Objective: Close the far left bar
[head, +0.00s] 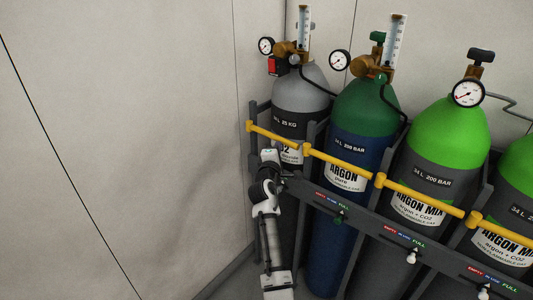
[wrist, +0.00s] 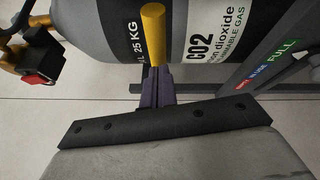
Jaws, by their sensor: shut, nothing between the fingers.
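The far left bar (head: 272,133) is yellow and runs across the front of the grey CO2 cylinder (head: 300,88) in the head view. Its right end lies close to the post beside the second bar; I cannot tell whether it is seated there. In the wrist view the yellow bar (wrist: 153,35) points down the picture, over the cylinder. My gripper (wrist: 156,88) is shut and empty, with its fingers right at the bar's lower end; whether they touch cannot be told. In the head view my wrist stands just below the bar, and the fingertips are hard to make out.
Similar yellow bars (head: 340,162) cross the green-topped cylinders (head: 365,108) to the right. A grey rack rail with status labels (head: 395,232) runs in front of them. A regulator with gauges (head: 290,50) tops the CO2 cylinder. The wall (head: 130,130) leaves free room at left.

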